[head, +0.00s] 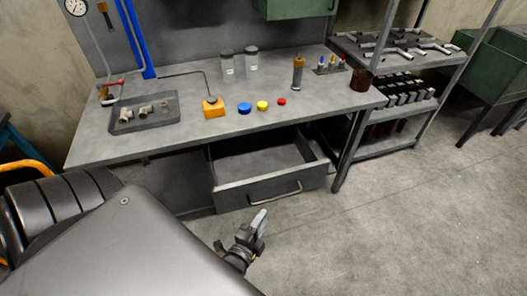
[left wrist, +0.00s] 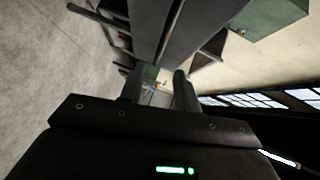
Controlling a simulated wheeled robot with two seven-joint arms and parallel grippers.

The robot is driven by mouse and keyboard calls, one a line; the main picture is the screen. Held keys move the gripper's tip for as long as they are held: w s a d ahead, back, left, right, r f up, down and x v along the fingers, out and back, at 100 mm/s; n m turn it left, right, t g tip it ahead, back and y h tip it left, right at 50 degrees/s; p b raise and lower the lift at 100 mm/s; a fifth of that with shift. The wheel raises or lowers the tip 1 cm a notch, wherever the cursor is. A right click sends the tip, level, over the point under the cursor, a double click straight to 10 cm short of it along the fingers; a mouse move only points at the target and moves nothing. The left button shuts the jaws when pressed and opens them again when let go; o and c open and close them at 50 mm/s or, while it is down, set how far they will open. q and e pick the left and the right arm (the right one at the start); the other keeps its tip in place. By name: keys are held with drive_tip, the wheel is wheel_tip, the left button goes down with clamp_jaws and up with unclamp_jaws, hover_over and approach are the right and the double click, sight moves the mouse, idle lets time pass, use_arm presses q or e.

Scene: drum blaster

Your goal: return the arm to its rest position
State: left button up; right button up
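My left arm (head: 130,245) fills the lower left of the head view as a large dark shape. My left gripper (head: 257,224) shows past its right edge, over the floor in front of the workbench. In the left wrist view its two dark fingers (left wrist: 162,92) stand apart with a gap between them, and I see nothing held there. My right gripper is in neither view.
The workbench (head: 185,145) has an open, seemingly empty drawer (head: 258,189) jutting out just beyond my left gripper. On the bench are a grey tray (head: 119,127), an orange box (head: 213,108) and coloured caps. A shelf rack (head: 398,146) stands right. Floor (head: 410,230) at right is clear.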

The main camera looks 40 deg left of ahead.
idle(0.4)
use_arm(q)
drive_tip(key=s+a+f+n+g+h, duration=0.1)
drive_tip(key=s+f+n+g, duration=0.3)
drive_tip(key=f, duration=0.9)
drive_tip(key=s+f+n+g+h, duration=0.1)
drive_tip(key=s+f+n+g, duration=0.4)
drive_tip(key=f, duration=0.9)
drive_tip(key=s+a+f+n+g, duration=0.1)
drive_tip(key=s+f+g, duration=0.2)
drive_tip(key=s+f, duration=0.3)
drive_tip(key=s+a+f+n+g+p, duration=0.1)
drive_tip(key=s+a+f+g, duration=0.1)
drive_tip(key=s+f, duration=0.5)
drive_tip(key=s+g, duration=0.1)
drive_tip(key=s, duration=0.5)
drive_tip(key=shift+s+a+f+n+h, duration=0.15)
drive_tip(key=shift+s+f+n+h, duration=0.15)
drive_tip(key=shift+n, duration=0.1)
